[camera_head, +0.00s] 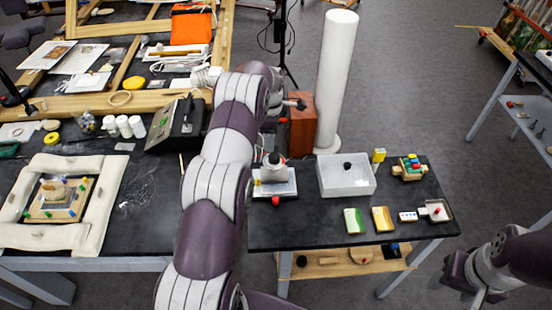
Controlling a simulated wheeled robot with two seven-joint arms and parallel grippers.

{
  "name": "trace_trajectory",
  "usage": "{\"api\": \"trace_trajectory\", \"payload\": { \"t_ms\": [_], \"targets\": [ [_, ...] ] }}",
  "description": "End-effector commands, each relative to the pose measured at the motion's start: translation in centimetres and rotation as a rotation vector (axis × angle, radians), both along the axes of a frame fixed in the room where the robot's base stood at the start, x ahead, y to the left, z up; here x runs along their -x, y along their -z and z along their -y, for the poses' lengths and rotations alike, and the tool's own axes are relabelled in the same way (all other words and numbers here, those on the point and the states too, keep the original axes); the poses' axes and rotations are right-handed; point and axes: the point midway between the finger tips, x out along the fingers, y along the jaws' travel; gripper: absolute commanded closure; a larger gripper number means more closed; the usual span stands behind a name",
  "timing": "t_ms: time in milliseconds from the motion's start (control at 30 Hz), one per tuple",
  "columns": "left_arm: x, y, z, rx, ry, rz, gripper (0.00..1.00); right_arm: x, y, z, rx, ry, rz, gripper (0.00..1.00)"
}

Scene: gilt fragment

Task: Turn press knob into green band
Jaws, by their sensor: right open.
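A small press-like device (262,189) with a grey-white plate stands at the left end of the right black table. A rounded white knob with a dark top (273,161) sits on it, and a red knob (276,201) is at its front edge. I cannot make out a green band on it. My left arm rises through the middle, just left of the device. Its far end is near a dark tip (297,104), above and behind the device; the jaws are not clear. My right gripper (462,284) is open at the lower right, away from the device, beyond the table's front right corner.
A translucent box (346,183) with a black knob stands right of the device. Green and yellow blocks (368,220) and a small tray (436,212) lie at the front right. A tall white cylinder (336,80) stands behind. The left table is cluttered.

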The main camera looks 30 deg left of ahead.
Motion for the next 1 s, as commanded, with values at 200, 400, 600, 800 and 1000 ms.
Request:
{"api": "trace_trajectory", "payload": {
  "t_ms": [200,400,600,800,1000],
  "targets": [
    [-0.1,6.1,0.1,0.000,0.003,-0.001,0.32,0.0,3.9,0.0,0.000,0.000,-0.001,0.43],
    [-0.1,8.2,0.1,0.000,0.004,0.001,0.32,-0.1,2.7,0.0,0.000,0.000,0.000,0.43],
    [-0.1,9.0,0.1,0.000,0.004,0.001,0.32,0.0,2.6,0.0,0.000,0.000,0.000,0.43],
    [-0.1,9.1,0.1,0.000,0.004,0.001,0.42,0.0,2.7,0.0,0.000,0.000,0.000,0.43],
    [-0.1,9.0,0.1,-0.001,0.004,0.002,0.88,0.0,2.7,0.0,0.000,0.000,0.000,0.43]
  ]
}}
